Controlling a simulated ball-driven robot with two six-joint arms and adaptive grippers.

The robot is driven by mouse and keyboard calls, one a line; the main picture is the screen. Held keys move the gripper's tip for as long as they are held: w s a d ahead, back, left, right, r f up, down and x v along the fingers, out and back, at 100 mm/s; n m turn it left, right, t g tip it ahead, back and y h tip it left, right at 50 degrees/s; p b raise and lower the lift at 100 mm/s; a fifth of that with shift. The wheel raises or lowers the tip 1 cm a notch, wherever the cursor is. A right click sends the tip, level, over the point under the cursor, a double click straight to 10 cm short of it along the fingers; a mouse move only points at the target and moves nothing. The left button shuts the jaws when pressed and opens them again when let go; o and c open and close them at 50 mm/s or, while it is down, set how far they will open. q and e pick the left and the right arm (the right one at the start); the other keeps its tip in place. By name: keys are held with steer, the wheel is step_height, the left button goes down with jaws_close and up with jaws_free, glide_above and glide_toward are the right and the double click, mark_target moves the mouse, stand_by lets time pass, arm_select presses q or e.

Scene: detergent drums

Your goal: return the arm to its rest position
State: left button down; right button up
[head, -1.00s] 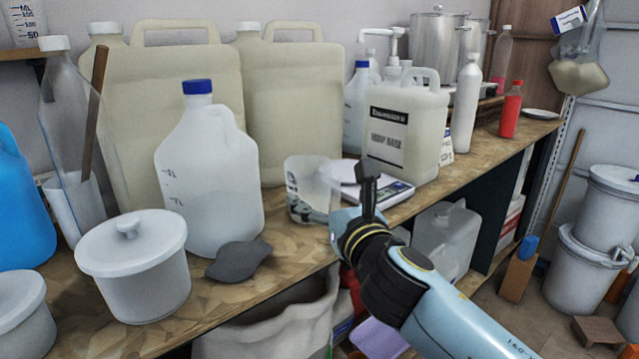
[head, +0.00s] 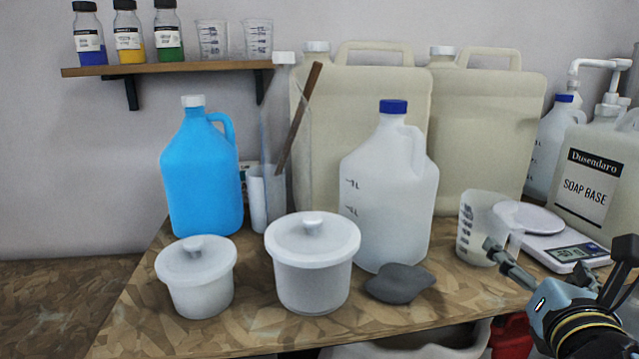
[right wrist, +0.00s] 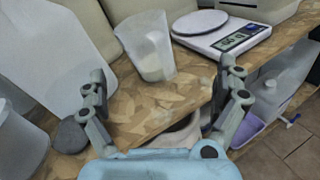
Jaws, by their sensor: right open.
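My right gripper (head: 552,262) is at the lower right of the head view, at the bench's front edge. In the right wrist view, its two fingers (right wrist: 163,95) are spread apart with nothing between them. A clear measuring cup (head: 480,228) with dark marks stands on the bench just beyond the gripper. The cup also shows past the fingers in the right wrist view (right wrist: 148,46), apart from them. My left gripper does not show in either view.
The wooden bench (head: 190,335) holds a kitchen scale (head: 560,250), a white jug with a blue cap (head: 385,200), two lidded white tubs, a blue jug (head: 200,175), a grey cloth-like piece (head: 400,284) and large canisters. A shelf (head: 190,66) with bottles hangs above.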

steer(key=s+d+f+m+g+y, duration=0.1)
steer(key=s+f+m+g, duration=0.35)
steer(key=m, duration=0.45)
steer(key=s+f+m+g, duration=0.3)
steer(key=s+m, duration=0.3)
steer(key=m, duration=0.3)
steer(key=s+a+f+m+g+y, duration=0.2)
steer(key=s+a+m, duration=0.1)
steer(key=s+m, duration=0.25)
steer(key=s+a+f+m+g+y, duration=0.1)
steer(key=s+a+m+g+y, duration=0.1)
steer(key=s+a+m+g, duration=0.25)
steer(key=s+d+f+b, duration=0.1)
steer(key=d+f+b, duration=0.1)
steer(key=f, duration=1.2)
steer(key=s+d+f+b, duration=0.1)
steer(key=s+f+b, duration=0.1)
steer(key=f, duration=1.2)
steer(key=s+d+f+g+b, duration=0.1)
steer(key=s+f+b, duration=0.2)
steer(key=s+f, duration=1.5)
step_height(320, 180, down, 3)
steer(key=shift+s+d+f, duration=0.15)
steer(key=shift+s+d, duration=0.05)
steer(key=shift+s, duration=0.15)
